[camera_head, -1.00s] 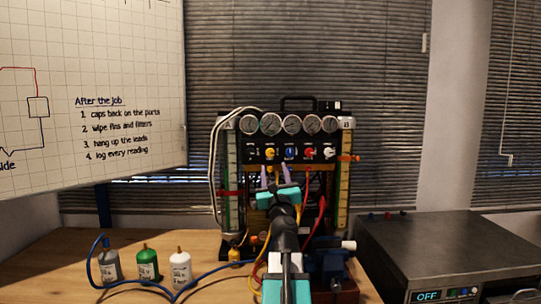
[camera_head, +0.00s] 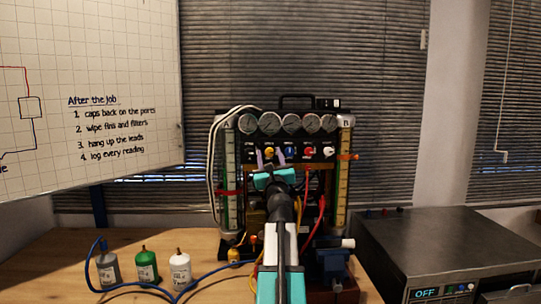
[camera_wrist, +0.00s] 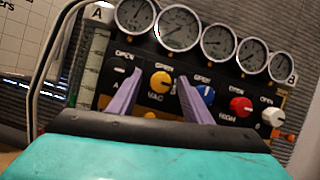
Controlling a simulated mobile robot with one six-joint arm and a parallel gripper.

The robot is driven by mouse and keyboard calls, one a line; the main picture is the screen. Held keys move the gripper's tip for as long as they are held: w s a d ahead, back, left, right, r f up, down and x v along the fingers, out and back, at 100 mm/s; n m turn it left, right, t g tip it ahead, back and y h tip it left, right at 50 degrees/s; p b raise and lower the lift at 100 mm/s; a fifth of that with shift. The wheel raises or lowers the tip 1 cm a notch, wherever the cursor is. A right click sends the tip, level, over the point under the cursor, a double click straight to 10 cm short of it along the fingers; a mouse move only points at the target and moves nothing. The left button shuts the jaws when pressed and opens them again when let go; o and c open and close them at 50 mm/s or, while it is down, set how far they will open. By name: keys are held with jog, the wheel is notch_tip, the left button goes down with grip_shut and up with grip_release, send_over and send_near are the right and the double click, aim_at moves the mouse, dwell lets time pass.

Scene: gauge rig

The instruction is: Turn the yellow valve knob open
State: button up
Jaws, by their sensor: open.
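The yellow valve knob (camera_wrist: 160,82) sits on the black panel of the gauge rig, marked VAC, below the row of gauges. It also shows in the head view (camera_head: 269,151). My gripper (camera_wrist: 158,90) is open, with its two purple fingers apart, and in the wrist view the yellow knob appears between them. In the head view my gripper (camera_head: 271,158) is in front of the panel, its fingers near the yellow knob. I cannot tell whether the fingers touch the knob or how far away they are.
A blue knob (camera_wrist: 204,96) is close behind the right finger. A red knob (camera_wrist: 240,107) and a white knob (camera_wrist: 273,117) follow to the right. Small bottles (camera_head: 147,268) stand on the table at left, and a grey device (camera_head: 450,250) at right.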

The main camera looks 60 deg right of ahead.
jog(key=shift+d, duration=0.1)
jog(key=shift+c, duration=0.4)
jog(key=c, duration=1)
jog(key=shift+s, duration=0.1)
